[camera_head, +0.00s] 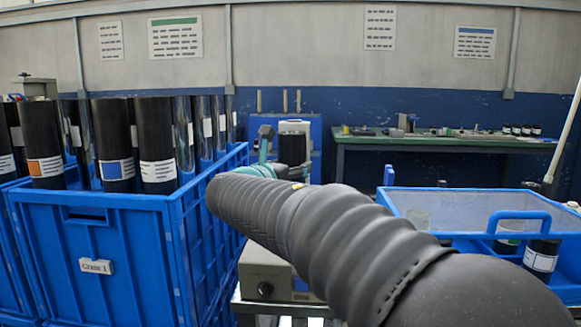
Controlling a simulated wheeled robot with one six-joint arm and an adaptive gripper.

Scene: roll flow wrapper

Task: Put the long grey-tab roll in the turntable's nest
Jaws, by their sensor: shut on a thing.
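My arm reaches forward across the middle, and my gripper (280,140) is at its far end, partly hidden by the arm. It is shut on a dark roll (293,152), which stands about upright with a pale band near its top. The roll's lower end is hidden behind the arm, and its tab colour is too small to tell. I cannot make out the turntable or its nest. A grey box with a black knob (265,289) shows below the arm, its upper part covered.
A blue crate (125,235) full of tall dark and clear rolls stands close on the left. A green bench (450,143) with small items stands behind. A blue stand with upright pegs (316,135) is behind the gripper.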

